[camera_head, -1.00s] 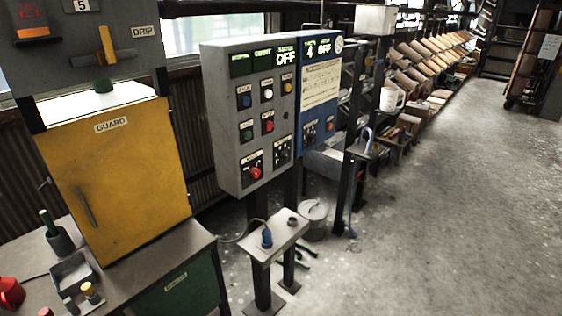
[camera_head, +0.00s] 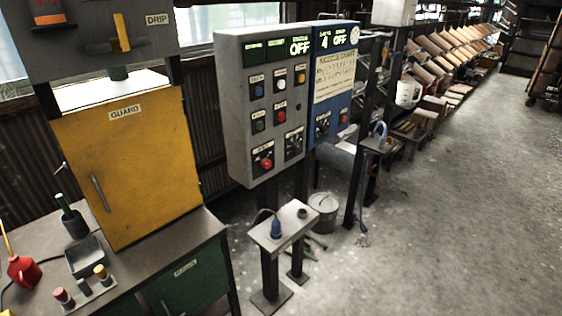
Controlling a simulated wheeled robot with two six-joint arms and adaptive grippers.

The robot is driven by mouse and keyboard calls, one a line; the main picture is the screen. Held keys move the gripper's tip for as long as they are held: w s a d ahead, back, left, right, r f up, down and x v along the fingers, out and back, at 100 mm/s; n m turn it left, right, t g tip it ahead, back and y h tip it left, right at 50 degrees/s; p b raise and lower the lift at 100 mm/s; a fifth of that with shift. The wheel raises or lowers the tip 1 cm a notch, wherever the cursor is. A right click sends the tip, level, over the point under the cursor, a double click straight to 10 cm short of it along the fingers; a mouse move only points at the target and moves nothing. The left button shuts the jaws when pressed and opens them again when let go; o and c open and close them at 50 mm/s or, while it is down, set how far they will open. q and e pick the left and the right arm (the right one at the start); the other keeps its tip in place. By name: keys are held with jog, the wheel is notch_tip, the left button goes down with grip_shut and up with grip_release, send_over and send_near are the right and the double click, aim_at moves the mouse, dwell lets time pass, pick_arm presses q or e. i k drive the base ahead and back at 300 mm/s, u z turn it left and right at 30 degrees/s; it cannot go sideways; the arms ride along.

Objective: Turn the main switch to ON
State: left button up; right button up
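The grey control panel (camera_head: 237,115) stands at mid-left on posts, with a display reading OFF along its top and rows of coloured buttons. A red rotary switch (camera_head: 265,162) sits at its lower left on a dark labelled plate; it looks like the main switch, but its label is too small to read. A black rotary dial (camera_head: 294,143) is to its right. A blue panel (camera_head: 323,73) adjoins on the right, with displays reading 4 and OFF and a dial and a red button below a chart. Neither of my grippers is in view.
A yellow GUARD cabinet (camera_head: 135,165) and a bench (camera_head: 150,262) with a red oil can (camera_head: 24,271) are at left. A small stand (camera_head: 268,236) with a blue plug is below the panel, a bucket (camera_head: 323,210) beside it. The concrete floor at right is clear.

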aim_at(266, 163)
jog(key=z, duration=0.35)
jog(key=k, duration=0.85)
jog(key=z, duration=1.55)
jog(key=i, duration=1.9)
jog(key=u, duration=0.4)
jog(key=i, duration=0.95)
jog(key=u, duration=1.55)
jog(key=i, duration=0.8)
jog(key=u, duration=0.7)
